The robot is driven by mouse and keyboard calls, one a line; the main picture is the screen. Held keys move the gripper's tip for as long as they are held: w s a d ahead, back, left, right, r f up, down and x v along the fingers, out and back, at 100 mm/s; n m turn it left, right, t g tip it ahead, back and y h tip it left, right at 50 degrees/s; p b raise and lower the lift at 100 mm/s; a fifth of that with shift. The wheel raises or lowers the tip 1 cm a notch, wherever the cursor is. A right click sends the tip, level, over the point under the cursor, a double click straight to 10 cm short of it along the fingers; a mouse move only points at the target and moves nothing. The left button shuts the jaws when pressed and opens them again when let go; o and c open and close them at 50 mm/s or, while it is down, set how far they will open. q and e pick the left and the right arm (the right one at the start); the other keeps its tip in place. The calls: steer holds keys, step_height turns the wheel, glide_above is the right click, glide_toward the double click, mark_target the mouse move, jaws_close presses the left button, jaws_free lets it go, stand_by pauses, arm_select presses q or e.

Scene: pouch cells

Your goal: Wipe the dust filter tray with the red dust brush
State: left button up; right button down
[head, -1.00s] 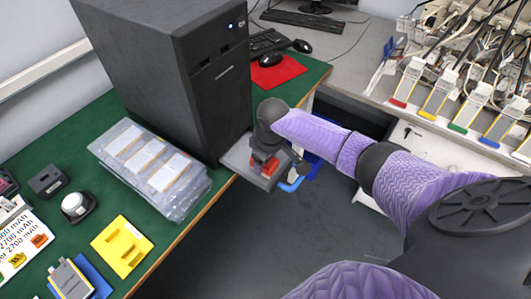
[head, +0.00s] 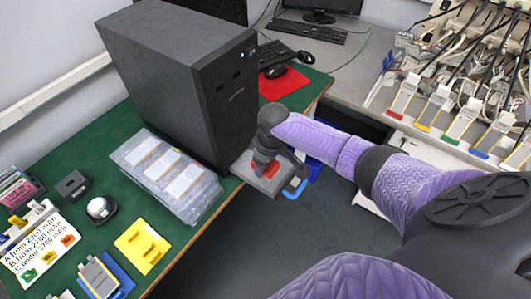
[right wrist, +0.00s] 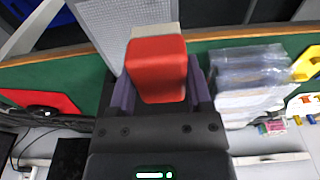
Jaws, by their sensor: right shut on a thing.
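The dust filter tray (head: 244,172) is a grey flat tray sticking out from the base of the black computer tower, with a blue handle (head: 296,189) at its outer end. Its grey mesh (right wrist: 108,22) shows at the top of the right wrist view. The red dust brush (right wrist: 157,68) is a red block with a pale bristle strip (right wrist: 153,31). My right gripper (head: 266,166) is shut on the brush, over the tray. Whether the bristles touch the mesh is hidden. My left gripper is in neither current view.
The black tower (head: 180,80) stands on the green-topped table (head: 110,205). Bagged pouch cells (head: 165,172) lie left of the tray, and a yellow holder (head: 142,246) sits nearer. A red mouse pad (head: 283,84) is behind. Open floor lies right of the table edge.

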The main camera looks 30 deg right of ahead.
steer(key=shift+r+p, duration=0.85)
steer(key=shift+r, duration=0.15)
